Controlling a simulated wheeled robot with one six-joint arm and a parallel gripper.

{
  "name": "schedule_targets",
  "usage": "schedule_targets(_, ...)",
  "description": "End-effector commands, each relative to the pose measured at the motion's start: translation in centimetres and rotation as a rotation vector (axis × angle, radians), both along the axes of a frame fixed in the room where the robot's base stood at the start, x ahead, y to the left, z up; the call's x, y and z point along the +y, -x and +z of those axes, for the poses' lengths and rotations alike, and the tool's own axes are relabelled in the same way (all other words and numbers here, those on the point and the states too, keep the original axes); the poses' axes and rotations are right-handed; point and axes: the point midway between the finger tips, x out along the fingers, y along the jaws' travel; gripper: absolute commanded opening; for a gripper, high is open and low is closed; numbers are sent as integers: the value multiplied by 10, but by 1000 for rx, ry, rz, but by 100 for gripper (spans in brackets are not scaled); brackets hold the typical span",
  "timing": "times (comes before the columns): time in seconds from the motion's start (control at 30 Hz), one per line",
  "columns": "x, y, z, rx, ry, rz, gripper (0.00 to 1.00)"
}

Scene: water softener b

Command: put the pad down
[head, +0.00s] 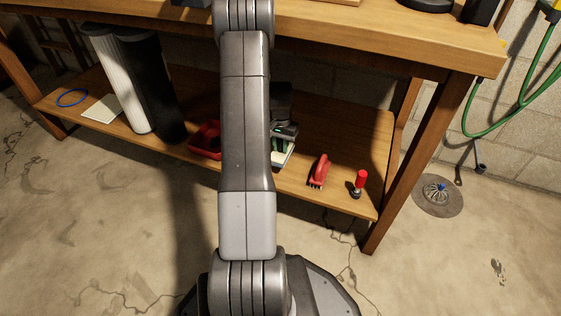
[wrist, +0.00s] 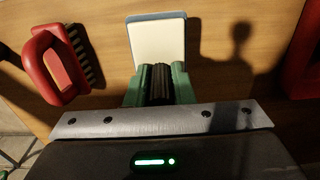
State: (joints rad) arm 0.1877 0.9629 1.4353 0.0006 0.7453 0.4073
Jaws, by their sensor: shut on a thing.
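The pad (wrist: 158,42) is a pale, near-white rectangle with a grey-blue edge. In the wrist view it extends beyond my gripper (wrist: 160,75), whose green fingers are shut on its near end around a dark ribbed part. In the head view my gripper (head: 285,132) is low over the lower shelf, partly hidden behind my arm. The pad's pale end (head: 283,158) shows just below the fingers there. The pad is close to the shelf boards (wrist: 215,45), but I cannot tell whether it touches them.
A red-handled brush (head: 319,171) and a red-topped item (head: 360,182) lie right of my gripper on the shelf (head: 345,140). A red tray (head: 206,140) is left. The bench top (head: 390,35) overhangs.

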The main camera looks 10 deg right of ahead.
Motion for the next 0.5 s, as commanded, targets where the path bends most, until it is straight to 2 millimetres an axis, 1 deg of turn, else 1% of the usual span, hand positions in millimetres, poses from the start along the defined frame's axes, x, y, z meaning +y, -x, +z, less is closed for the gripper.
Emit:
schedule_targets(0.03,0,0,-8,0,0,0,0)
schedule_targets(0.17,0,0,-20,1,-1,1,0)
schedule_targets(0.33,0,0,-51,1,0,1,0)
schedule_targets(0.4,0,0,-57,0,0,1,0)
schedule_targets(0.5,0,-1,-57,-2,0,1,0)
